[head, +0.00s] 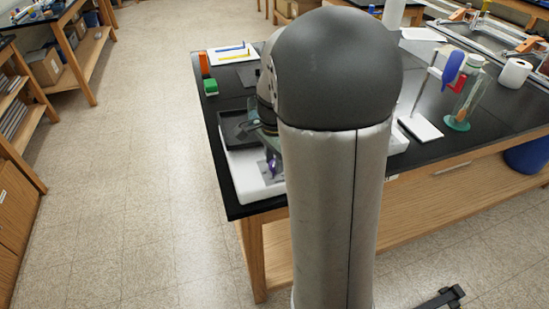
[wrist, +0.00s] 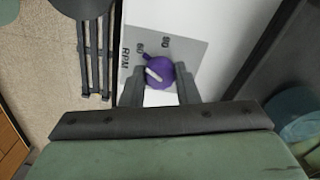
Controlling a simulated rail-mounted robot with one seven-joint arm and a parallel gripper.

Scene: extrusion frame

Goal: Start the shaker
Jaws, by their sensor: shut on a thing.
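The shaker (head: 246,184) is a white box with a black tray on top, at the near left corner of the black bench. Its purple knob (wrist: 158,70) sits on a grey dial plate (wrist: 190,50) marked RPM, with 60 and 80 readable. The knob's small purple tip points up-left, near the 60; a white mark shows on its face. My gripper (wrist: 160,84) has one finger on each side of the knob and is closed on it. In the head view the knob (head: 273,166) is small, and my arm hides much of the shaker.
A stand with a white base (head: 421,127) and a glass cylinder (head: 468,100) stand to the right. The left floor is clear.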

